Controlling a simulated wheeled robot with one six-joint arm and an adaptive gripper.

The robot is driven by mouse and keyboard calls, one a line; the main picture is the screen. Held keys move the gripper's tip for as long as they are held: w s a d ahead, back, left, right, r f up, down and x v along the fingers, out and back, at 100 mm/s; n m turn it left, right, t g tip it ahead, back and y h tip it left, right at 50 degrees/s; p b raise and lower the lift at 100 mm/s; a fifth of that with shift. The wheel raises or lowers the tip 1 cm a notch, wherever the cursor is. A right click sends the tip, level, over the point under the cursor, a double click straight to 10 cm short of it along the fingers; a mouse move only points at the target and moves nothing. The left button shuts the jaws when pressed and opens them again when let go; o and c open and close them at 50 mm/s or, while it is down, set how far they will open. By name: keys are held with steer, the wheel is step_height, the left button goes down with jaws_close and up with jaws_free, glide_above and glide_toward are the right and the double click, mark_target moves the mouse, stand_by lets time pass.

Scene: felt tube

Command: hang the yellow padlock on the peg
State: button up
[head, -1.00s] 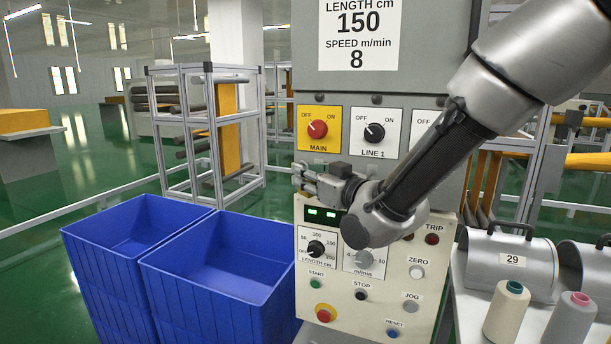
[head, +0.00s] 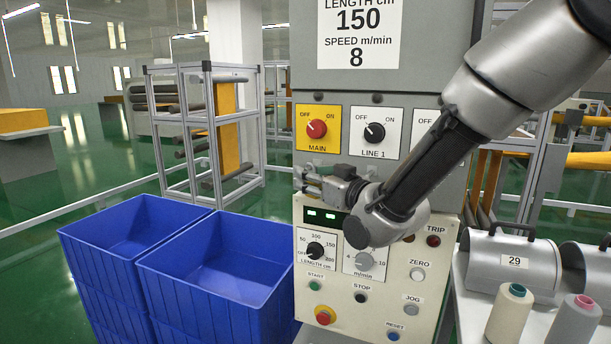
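I cannot make out a yellow padlock or a peg in the head view. My gripper (head: 305,181) is in front of the grey control cabinet, pointing left. It is just below the yellow MAIN switch plate (head: 318,145) and above the lit green displays (head: 321,215). Its fingers are small and seen side-on, so I cannot tell whether they are open or shut, or whether they hold anything. My arm comes in from the upper right and covers part of the cabinet.
Two blue bins (head: 215,306) stand on the floor at lower left. A metal rack (head: 205,140) with rollers is behind them. At right, a table holds metal canisters (head: 512,262) and thread cones (head: 510,312). The control panel (head: 350,270) carries knobs and buttons close below my arm.

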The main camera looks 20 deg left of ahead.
steer(key=o, duration=0.4)
steer(key=shift+w+d, duration=0.1)
steer(key=shift+d, duration=0.1)
steer(key=shift+s, duration=0.25)
